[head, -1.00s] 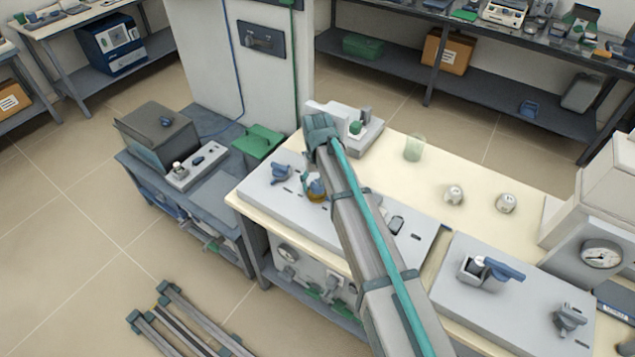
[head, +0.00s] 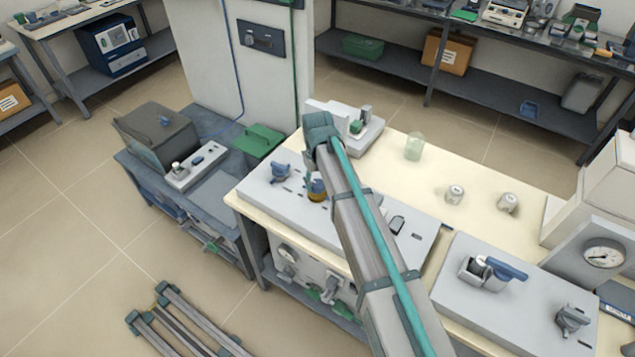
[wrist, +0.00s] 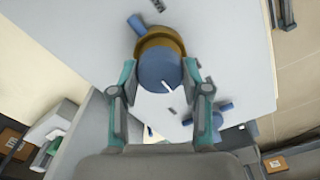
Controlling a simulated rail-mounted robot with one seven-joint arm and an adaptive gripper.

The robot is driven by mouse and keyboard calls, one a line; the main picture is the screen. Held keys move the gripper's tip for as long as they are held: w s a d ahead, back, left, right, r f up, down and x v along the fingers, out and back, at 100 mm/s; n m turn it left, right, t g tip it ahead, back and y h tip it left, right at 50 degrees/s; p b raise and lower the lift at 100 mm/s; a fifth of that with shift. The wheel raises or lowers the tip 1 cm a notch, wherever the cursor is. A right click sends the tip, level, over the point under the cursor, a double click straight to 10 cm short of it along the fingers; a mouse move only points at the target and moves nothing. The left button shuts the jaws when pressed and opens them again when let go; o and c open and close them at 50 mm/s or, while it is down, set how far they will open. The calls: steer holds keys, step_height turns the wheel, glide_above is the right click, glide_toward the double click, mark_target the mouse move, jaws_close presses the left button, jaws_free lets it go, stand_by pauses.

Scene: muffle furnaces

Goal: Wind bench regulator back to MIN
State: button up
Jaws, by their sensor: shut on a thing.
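The bench regulator shows in the wrist view as a round blue knob (wrist: 160,68) on a brass-coloured collar (wrist: 162,38). A short white line on the knob points down and to the right. My gripper (wrist: 159,72) has one finger on each side of the knob and is shut on it. In the head view the regulator's brass part (head: 317,197) shows beside my arm on the grey panel (head: 262,188); my arm hides much of it and most of my gripper. I cannot read any MIN mark.
A blue valve handle (head: 281,172) stands left of the regulator; a blue fitting (wrist: 215,122) is close to my right finger in the wrist view. A glass beaker (head: 414,147) and two small white-topped jars (head: 455,194) stand on the cream bench. A second grey panel (head: 520,300) lies to the right.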

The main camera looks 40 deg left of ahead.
mark_target(317, 183)
steer(key=o, duration=1.1)
steer(key=shift+o, duration=0.2)
steer(key=shift+r, duration=0.1)
step_height(317, 183, up, 12)
